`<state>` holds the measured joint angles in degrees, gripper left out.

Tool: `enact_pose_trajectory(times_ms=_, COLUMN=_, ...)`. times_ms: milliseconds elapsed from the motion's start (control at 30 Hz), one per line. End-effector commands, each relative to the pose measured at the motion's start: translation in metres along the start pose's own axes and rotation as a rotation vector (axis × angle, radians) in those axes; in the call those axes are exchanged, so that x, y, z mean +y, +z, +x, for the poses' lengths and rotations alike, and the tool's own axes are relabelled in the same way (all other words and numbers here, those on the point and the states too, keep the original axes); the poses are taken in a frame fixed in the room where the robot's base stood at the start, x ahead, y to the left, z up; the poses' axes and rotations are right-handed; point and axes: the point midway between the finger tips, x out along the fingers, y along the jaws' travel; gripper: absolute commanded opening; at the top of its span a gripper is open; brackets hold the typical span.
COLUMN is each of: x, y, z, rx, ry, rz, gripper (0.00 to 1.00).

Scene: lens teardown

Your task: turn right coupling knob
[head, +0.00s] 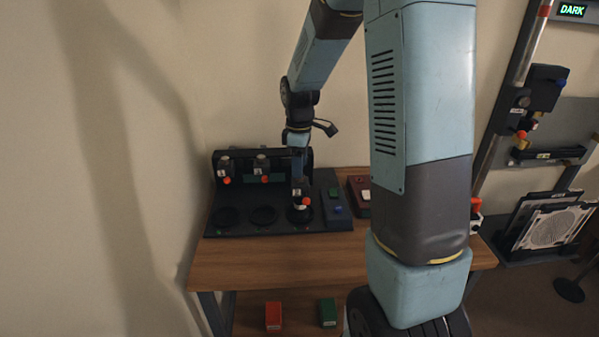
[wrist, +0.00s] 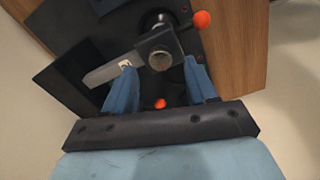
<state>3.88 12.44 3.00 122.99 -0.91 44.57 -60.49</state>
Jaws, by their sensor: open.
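A dark fixture (head: 236,226) with a row of three round stations stands on the wooden table in the head view. My gripper (head: 299,190) points down at the rightmost station, where orange knobs show and my fingers partly hide the unit. In the wrist view my gripper (wrist: 160,66) is open. Its blue fingers stand on both sides of a dark block with a round silver face (wrist: 160,61). One orange ball knob (wrist: 202,20) is beyond the right finger, and another orange knob (wrist: 160,103) is low between the fingers. I cannot tell whether either finger touches the block.
Two similar units with orange knobs (head: 227,180) (head: 265,178) stand to the left. A panel with green and blue buttons (head: 336,209) is close on the right, then a red box (head: 354,187). The table's front (head: 275,257) is clear.

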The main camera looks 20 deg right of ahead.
Motion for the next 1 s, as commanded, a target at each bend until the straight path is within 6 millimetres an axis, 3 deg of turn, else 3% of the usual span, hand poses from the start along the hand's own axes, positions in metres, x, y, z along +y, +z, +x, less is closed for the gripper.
enact_pose_trajectory(times_ms=233, x=0.0, y=0.0, z=0.024, rx=-0.001, ry=-0.001, rz=0.0, gripper=0.57)
enact_pose_trajectory(times_ms=600, x=0.0, y=0.0, z=0.028, rx=0.0, ry=0.0, rz=0.0, gripper=0.57)
enact_pose_trajectory(times_ms=1000, x=0.0, y=0.0, z=0.028, rx=0.0, ry=0.0, rz=0.0, gripper=0.18)
